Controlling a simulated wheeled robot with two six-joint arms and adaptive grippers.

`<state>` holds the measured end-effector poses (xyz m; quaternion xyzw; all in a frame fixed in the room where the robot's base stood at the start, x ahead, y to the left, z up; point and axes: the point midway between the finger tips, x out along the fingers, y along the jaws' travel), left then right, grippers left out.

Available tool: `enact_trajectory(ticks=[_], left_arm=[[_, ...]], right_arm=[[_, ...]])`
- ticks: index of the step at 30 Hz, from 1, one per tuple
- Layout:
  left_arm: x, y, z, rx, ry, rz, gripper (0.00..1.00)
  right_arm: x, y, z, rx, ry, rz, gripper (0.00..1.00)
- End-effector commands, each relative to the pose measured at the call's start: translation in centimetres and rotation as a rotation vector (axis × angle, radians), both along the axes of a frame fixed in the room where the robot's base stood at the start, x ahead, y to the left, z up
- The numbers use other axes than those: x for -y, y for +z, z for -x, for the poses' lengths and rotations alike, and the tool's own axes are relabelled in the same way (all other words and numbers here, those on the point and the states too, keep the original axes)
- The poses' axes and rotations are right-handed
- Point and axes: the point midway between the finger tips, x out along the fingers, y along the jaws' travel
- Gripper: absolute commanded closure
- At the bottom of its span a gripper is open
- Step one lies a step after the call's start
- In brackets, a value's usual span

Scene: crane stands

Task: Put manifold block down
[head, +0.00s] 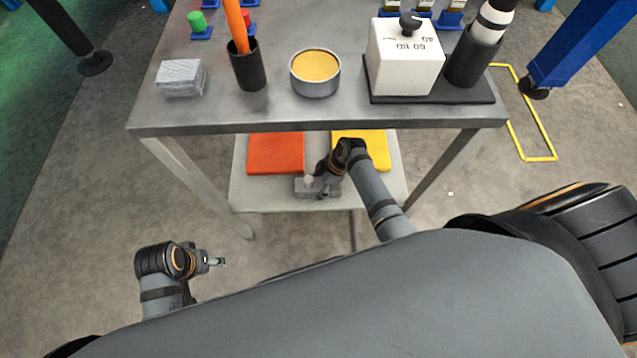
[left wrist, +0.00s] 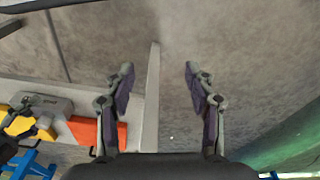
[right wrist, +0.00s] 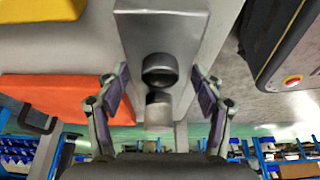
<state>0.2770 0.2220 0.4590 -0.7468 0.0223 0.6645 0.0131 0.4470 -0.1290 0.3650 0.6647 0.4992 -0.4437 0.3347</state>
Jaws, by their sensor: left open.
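The manifold block (head: 303,188) is a grey block with a short round post on top. It sits on the lower shelf (head: 240,195) of the metal cart, near the front edge. In the right wrist view the block (right wrist: 190,35) is close below my right gripper (right wrist: 160,82). The fingers stand on both sides of the post with visible gaps, so the gripper is open. In the head view my right gripper (head: 322,180) is at the block and partly covers it. My left gripper (head: 218,262) is open and empty, left of the cart's front; its spread fingers show in the left wrist view (left wrist: 159,70).
The cart's top (head: 215,112) overhangs the shelf and carries a grey block, a pen cup, a round tin and a white box. Floor around my left gripper is clear.

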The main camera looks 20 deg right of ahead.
Motion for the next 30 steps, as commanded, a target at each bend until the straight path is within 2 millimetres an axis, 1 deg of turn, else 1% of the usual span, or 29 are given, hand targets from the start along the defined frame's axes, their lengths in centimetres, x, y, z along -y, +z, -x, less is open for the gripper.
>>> enact_trajectory(ticks=[8, 11, 14, 20, 21, 24, 27, 30], left_arm=[[0.0, 0.0, 0.0, 0.000, 0.000, 0.000, 0.45], [0.0, 0.3, 0.0, -0.002, 0.001, -0.002, 0.45], [-0.4, -1.5, -0.2, -0.008, 0.007, -0.008, 0.45], [-1.5, -6.4, -0.5, 0.000, 0.020, -0.027, 0.45], [-1.7, -7.5, -0.5, 0.002, 0.022, -0.031, 0.45], [-2.3, -9.7, -0.2, 0.008, 0.026, -0.040, 0.45], [-2.7, -11.5, 0.3, 0.011, 0.028, -0.049, 0.45], [-3.0, -12.7, 0.7, 0.015, 0.029, -0.053, 0.45]], right_arm=[[0.0, 0.0, 0.0, -0.001, 0.000, 0.000, 0.26], [0.1, 0.5, 0.1, -0.001, 0.000, 0.001, 0.26], [0.5, 1.7, 0.1, 0.001, 0.000, 0.001, 0.26], [2.1, 5.6, 0.5, 0.002, 0.000, 0.003, 0.26], [2.3, 6.4, 0.7, 0.001, 0.001, 0.002, 0.26], [3.2, 8.3, 0.9, 0.000, 0.000, 0.003, 0.26], [3.8, 9.8, 1.0, 0.001, 0.001, 0.002, 0.26], [4.1, 10.8, 1.2, 0.000, 0.000, 0.000, 0.26]])
